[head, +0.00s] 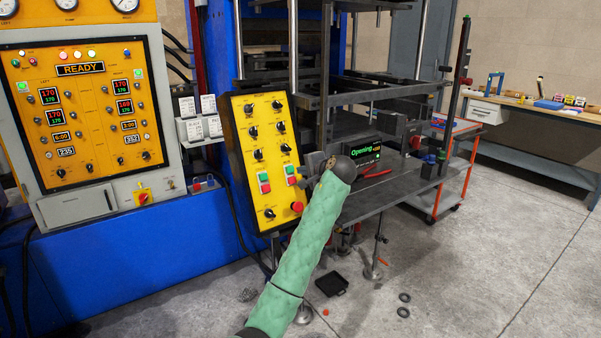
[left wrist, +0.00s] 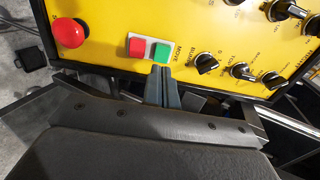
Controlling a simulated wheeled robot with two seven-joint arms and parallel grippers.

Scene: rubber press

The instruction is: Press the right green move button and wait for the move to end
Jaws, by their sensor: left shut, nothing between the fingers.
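The yellow control panel (head: 240,150) has two green-over-red button pairs. The right green move button (head: 290,169) shows just left of my left wrist in the head view. In the left wrist view the green button (left wrist: 162,53) sits beside a red button (left wrist: 137,47), by the word MOVE. My left gripper (left wrist: 160,70) is shut and empty, its fingertips at the near edge of the green button. I cannot tell whether they touch it. A small screen (head: 362,150) on the press reads "Opening" in green. My right gripper is not in view.
A red emergency knob (left wrist: 69,33) and several black rotary knobs (left wrist: 206,63) flank the buttons. A yellow cabinet (head: 85,110) reading READY stands left. Floor is open at right.

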